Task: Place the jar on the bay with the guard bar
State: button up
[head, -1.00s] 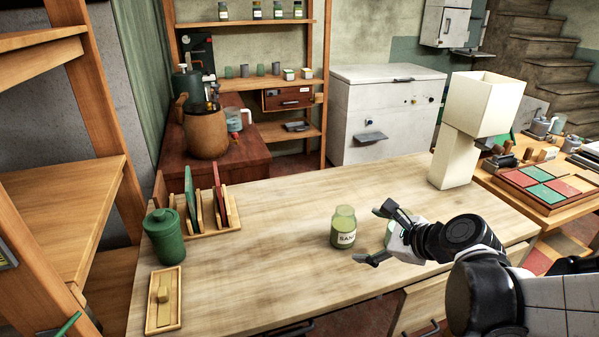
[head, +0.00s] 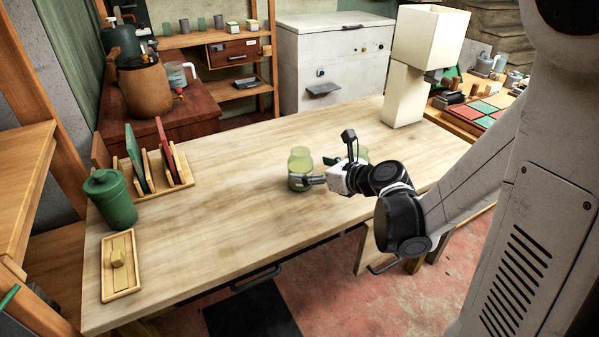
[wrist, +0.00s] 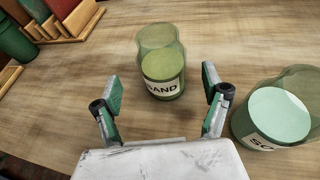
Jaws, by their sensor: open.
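A green glass jar (head: 300,160) stands upright on the wooden table. In the wrist view this jar (wrist: 162,65) has a label reading "SAND" and sits just ahead of my fingers, within the gap between them. My gripper (wrist: 162,88) is open and empty. In the head view my gripper (head: 318,178) is low over the table, at the jar's right side. A second jar (wrist: 280,110), with a label starting "SO", stands right of my right finger; in the head view it is mostly hidden behind my gripper. I cannot make out a bay with a guard bar.
A green canister (head: 110,200), a small wooden tray (head: 121,285) and a slotted rack (head: 177,182) stand at the table's left. A cream block-shaped lamp (head: 404,97) stands at the back right. Wooden shelving (head: 25,165) is at the far left. The table's middle is clear.

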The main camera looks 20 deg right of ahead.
jog(key=shift+b+x, duration=0.85)
jog(key=shift+x, duration=2.15)
jog(key=shift+d, duration=0.15)
jog(key=c, duration=1.7)
jog(key=shift+c, duration=0.2)
jog(key=shift+r, duration=0.1)
